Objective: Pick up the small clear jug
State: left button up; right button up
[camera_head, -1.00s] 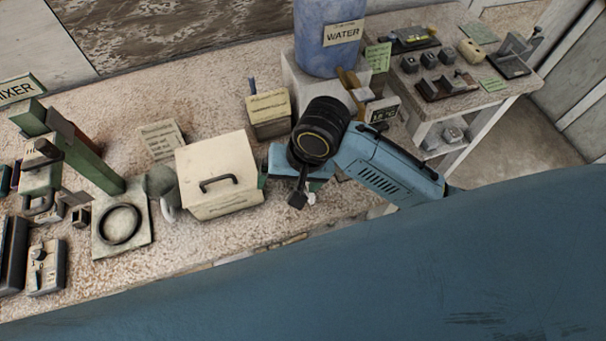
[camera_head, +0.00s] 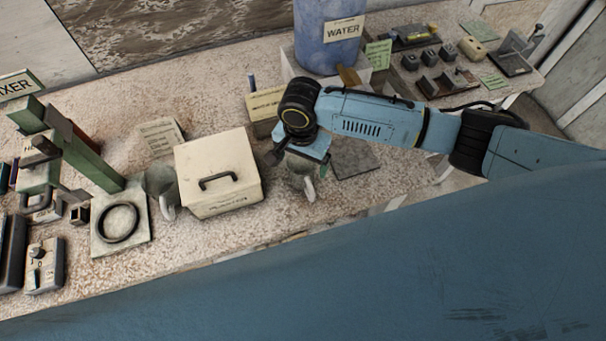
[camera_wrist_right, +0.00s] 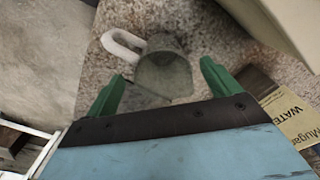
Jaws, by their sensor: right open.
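A small greyish, see-through jug (camera_head: 300,182) with a white handle stands on the bench, right of the cream lidded box. My right gripper (camera_head: 290,157) is just above it in the head view and hides part of it. In the right wrist view the jug (camera_wrist_right: 165,74) shows beyond the gap between the two green fingers of my right gripper (camera_wrist_right: 160,80), with its handle to the upper left. The fingers are apart and empty. I cannot tell how far the jug is from the fingertips. My left gripper is not in view.
The cream box (camera_head: 218,172) stands close left of the jug. A second, larger grey jug (camera_head: 158,181) is left of the box. A small labelled box (camera_head: 265,103) and the blue water container (camera_head: 328,50) are behind. A dark flat plate (camera_head: 355,162) lies to the right.

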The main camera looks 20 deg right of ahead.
jog(key=shift+s+a+f, duration=0.1)
jog(key=shift+a+f, duration=0.05)
jog(key=shift+f, duration=1.25)
jog(key=shift+a+f, duration=0.1)
jog(key=shift+f, duration=1.25)
jog(key=shift+c, duration=0.3)
jog(key=c, duration=1)
jog(key=shift+c, duration=0.2)
notch_tip(320, 180, up, 10)
notch_tip(320, 180, up, 15)
jog(key=n+b, duration=0.9)
jog(key=b, duration=0.1)
send_over(300, 173)
jog(key=d, duration=0.9)
jog(key=shift+s+a+r, duration=0.1)
jog(key=shift+s+a, duration=0.15)
jog(key=shift+s, duration=0.05)
